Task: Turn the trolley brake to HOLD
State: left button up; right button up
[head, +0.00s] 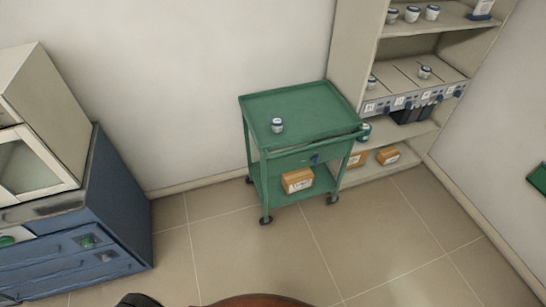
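The green trolley (290,101) stands on the tiled floor against the back wall, left of the shelf unit. A small blue part (314,159), which looks like the brake lever, sits on the trolley's front panel below the handle bar. It is too small to read its setting or any label. A small white jar with a dark band (277,125) stands on the trolley's top tray. A cardboard box (297,180) lies on its lower shelf. Neither of my grippers shows in the head view.
The shelf unit (352,50) with jars, drawers and boxes stands close to the trolley's right. A blue cabinet (115,210) with a furnace (50,115) on it is at left. The floor (350,245) before the trolley is clear.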

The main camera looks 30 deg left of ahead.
aim_at(315, 159)
jog(key=u, duration=0.55)
jog(key=i, duration=0.35)
jog(key=u, duration=0.35)
